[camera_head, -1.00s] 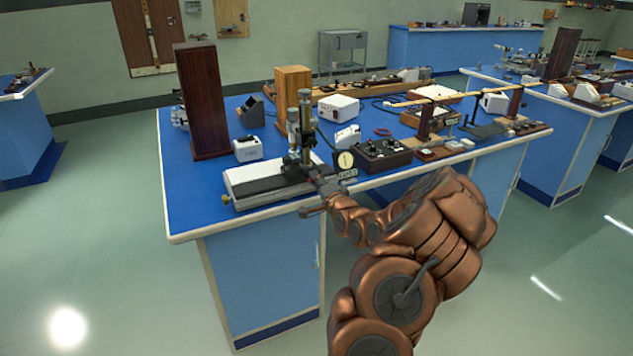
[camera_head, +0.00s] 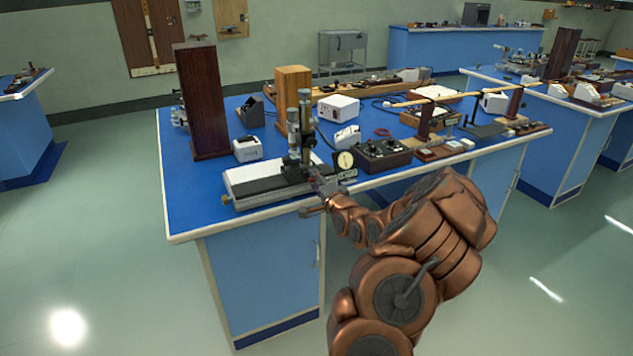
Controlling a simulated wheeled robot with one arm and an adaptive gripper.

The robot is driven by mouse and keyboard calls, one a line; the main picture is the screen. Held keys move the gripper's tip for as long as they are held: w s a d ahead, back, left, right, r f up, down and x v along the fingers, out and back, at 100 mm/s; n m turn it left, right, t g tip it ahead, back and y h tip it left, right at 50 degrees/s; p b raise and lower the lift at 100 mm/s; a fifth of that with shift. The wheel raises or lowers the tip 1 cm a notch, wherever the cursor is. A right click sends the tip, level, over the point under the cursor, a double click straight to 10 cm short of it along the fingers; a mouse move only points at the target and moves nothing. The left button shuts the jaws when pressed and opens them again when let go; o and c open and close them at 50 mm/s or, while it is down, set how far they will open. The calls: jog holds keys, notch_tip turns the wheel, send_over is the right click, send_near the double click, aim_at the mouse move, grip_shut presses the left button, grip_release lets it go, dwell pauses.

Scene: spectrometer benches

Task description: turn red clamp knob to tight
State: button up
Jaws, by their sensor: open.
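A vertical brass and grey instrument (camera_head: 299,135) stands on a long white and black base (camera_head: 268,181) at the front edge of the blue bench. A round white dial (camera_head: 345,160) is at its right. My gripper (camera_head: 319,188) is at the front right of this base, close to the foot of the instrument. Its jaws are open, with one finger low at the bench edge. I cannot make out the red clamp knob; it is too small or hidden by my gripper. Whether the gripper touches anything is unclear.
A black control box (camera_head: 378,156) stands right of the dial. Dark (camera_head: 203,99) and lighter (camera_head: 293,95) wooden blocks rise behind the instrument. A white box (camera_head: 338,108) and a small red ring (camera_head: 382,132) lie further back. Bare blue benchtop (camera_head: 190,203) shows at the left front.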

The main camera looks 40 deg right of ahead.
jog(key=shift+s, duration=0.1)
jog(key=v, duration=0.7)
jog(key=shift+s+a, duration=0.1)
dwell(0.7)
